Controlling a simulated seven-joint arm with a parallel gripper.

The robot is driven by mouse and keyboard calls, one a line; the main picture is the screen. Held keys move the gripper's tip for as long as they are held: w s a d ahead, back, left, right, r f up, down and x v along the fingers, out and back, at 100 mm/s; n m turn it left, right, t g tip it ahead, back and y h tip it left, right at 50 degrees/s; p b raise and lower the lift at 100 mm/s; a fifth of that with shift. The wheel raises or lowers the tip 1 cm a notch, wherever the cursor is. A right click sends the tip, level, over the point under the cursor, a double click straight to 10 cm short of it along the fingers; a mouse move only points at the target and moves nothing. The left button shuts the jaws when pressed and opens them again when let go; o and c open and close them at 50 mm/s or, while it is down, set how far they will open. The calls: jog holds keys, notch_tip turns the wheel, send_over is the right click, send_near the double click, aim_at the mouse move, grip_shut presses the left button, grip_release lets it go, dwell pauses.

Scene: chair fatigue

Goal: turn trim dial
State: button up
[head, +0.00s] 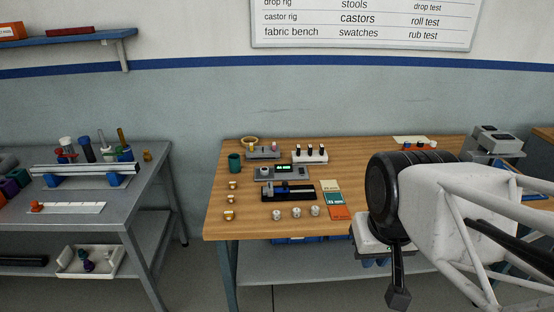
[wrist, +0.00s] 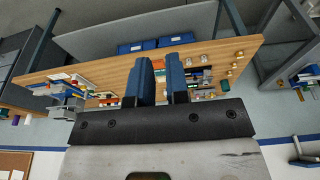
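A grey device (head: 282,173) with a small green display stands mid-table in the head view. A round knob (head: 263,169) sits at its left end; it looks like the trim dial, but I cannot read a label or its setting. My gripper (head: 372,262) hangs in front of the table's front edge, right of the device and apart from it, partly hidden by my arm. In the wrist view my gripper's two blue fingers (wrist: 160,63) are apart with nothing between them. The table equipment shows small and upside down beyond them, and the dial cannot be made out there.
The wooden table (head: 225,205) also holds a black-and-blue fixture (head: 288,191), a switch box (head: 310,156), a green cup (head: 235,163), colour cards (head: 334,198) and several small metal pieces. A grey bench (head: 130,190) stands left across a gap. The table's front right is partly hidden by my arm.

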jog(key=o, duration=0.5)
jog(key=shift+w+r, duration=0.2)
jog(key=shift+w, duration=0.2)
jog(key=shift+c, duration=0.2)
jog(key=shift+o, duration=0.9)
jog(key=w+a+r, duration=0.1)
jog(key=w+r, duration=0.1)
jog(key=w, duration=0.7)
jog(key=w+a+r, duration=0.1)
jog(key=w+r, duration=0.1)
jog(key=w, duration=0.8)
jog(key=shift+r+m+g, duration=0.3)
jog(key=shift+m, duration=0.1)
jog(key=m+g, duration=0.2)
send_over(265, 169)
jog(key=f, duration=2.6)
jog(key=shift+s+d+f, duration=0.1)
jog(key=shift+s+f, duration=0.1)
jog(key=shift+w+a+f, duration=0.2)
jog(key=shift+w+f, duration=0.15)
jog(key=shift+f, duration=0.15)
jog(key=shift+f, duration=3.9)
